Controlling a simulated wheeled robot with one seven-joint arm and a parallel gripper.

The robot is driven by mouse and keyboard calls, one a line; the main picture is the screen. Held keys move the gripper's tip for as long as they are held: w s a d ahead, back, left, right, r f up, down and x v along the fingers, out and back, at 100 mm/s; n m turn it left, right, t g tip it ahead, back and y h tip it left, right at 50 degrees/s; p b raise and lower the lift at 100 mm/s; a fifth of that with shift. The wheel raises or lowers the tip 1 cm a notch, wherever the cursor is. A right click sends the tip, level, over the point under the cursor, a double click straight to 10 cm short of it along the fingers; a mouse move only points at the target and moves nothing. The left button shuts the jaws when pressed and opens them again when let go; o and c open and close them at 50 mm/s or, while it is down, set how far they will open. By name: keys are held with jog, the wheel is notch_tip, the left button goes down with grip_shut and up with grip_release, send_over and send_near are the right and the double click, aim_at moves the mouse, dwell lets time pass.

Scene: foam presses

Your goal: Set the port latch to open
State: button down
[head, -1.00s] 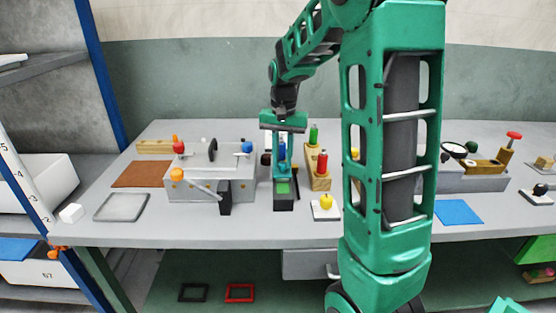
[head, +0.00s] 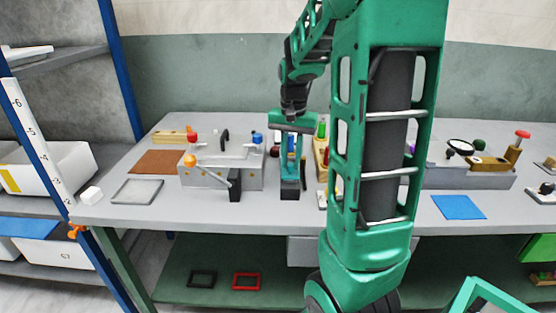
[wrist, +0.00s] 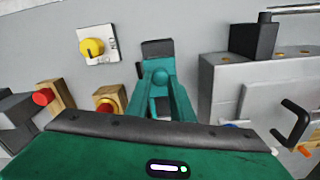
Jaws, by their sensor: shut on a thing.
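My gripper (head: 290,183) points down over a narrow dark block (head: 290,196) at the front middle of the bench. In the wrist view my teal fingers (wrist: 159,78) are shut on a round blue-green knob (wrist: 160,76) in front of the dark block's end (wrist: 157,47). I take this to be the port latch, but no label is readable. The fingers hide most of it, so its setting cannot be told. The grey press (head: 235,178) stands just left, with an orange ball lever (head: 190,160); it also shows in the wrist view (wrist: 225,90).
A yellow knob on a white plate (wrist: 110,45) is nearby. A grey tray (head: 137,192) and brown mat (head: 157,162) lie left; a blue mat (head: 459,207) lies right.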

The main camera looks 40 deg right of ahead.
jog(key=shift+a, duration=0.35)
jog(key=c, duration=1.5)
grip_release()
jog(key=shift+c, duration=0.2)
jog(key=shift+d, duration=0.1)
notch_tip(320, 180, up, 11)
jog(key=shift+f, duration=0.15)
jog(key=s+a+f+n, duration=0.2)
jog(key=s+a+f, duration=0.3)
jog(key=s, duration=0.5)
jog(key=s+a+f+n, duration=0.3)
jog(key=s+a+f, duration=0.2)
jog(key=s, duration=0.5)
jog(key=shift+s+a+f, duration=0.25)
jog(key=shift+s+f, duration=0.05)
jog(key=shift+f, duration=0.2)
